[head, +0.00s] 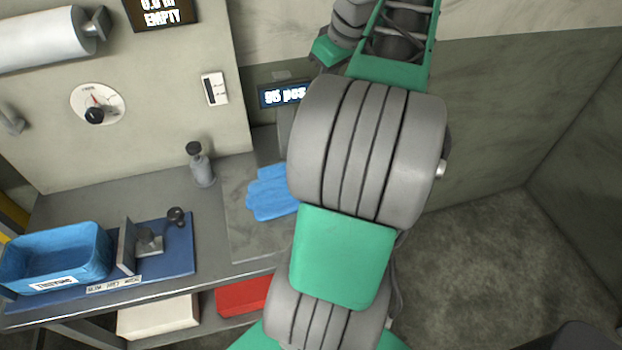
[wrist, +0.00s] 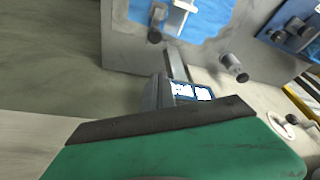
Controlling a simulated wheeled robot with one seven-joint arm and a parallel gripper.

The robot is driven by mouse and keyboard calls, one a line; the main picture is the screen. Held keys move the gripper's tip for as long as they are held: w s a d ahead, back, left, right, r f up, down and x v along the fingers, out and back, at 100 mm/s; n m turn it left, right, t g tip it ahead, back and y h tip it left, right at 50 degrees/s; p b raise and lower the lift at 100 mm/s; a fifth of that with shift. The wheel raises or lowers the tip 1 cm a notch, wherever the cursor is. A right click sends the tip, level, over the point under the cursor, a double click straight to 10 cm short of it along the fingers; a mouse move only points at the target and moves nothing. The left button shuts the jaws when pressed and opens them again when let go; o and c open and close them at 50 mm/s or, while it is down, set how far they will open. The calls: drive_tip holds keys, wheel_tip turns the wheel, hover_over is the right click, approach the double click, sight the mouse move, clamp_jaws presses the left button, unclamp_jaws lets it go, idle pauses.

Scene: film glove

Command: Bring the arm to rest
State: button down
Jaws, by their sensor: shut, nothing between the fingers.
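My arm runs up the middle of the head view and leaves at the top; my gripper cannot be made out there. In the wrist view my gripper (wrist: 165,120) shows as a green body with a dark front edge across the bottom. It is shut with nothing in it, and its fingertips are not clear. It is apart from the bench. A blue glove (head: 268,193) lies on a grey plate (head: 245,235), partly hidden behind my arm. The glove also shows at the top of the wrist view (wrist: 212,14), with a pale piece in front that I cannot identify.
On the bench stand a grey bottle (head: 201,167), a blue mat (head: 180,255) with a knobbed fixture (head: 148,243), and a blue bin (head: 60,252). A counter display (head: 282,95) is behind my arm. Open floor (head: 490,260) lies at the right.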

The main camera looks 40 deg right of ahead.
drive_tip(key=shift+r+p, duration=0.4)
drive_tip(key=shift+r, duration=0.35)
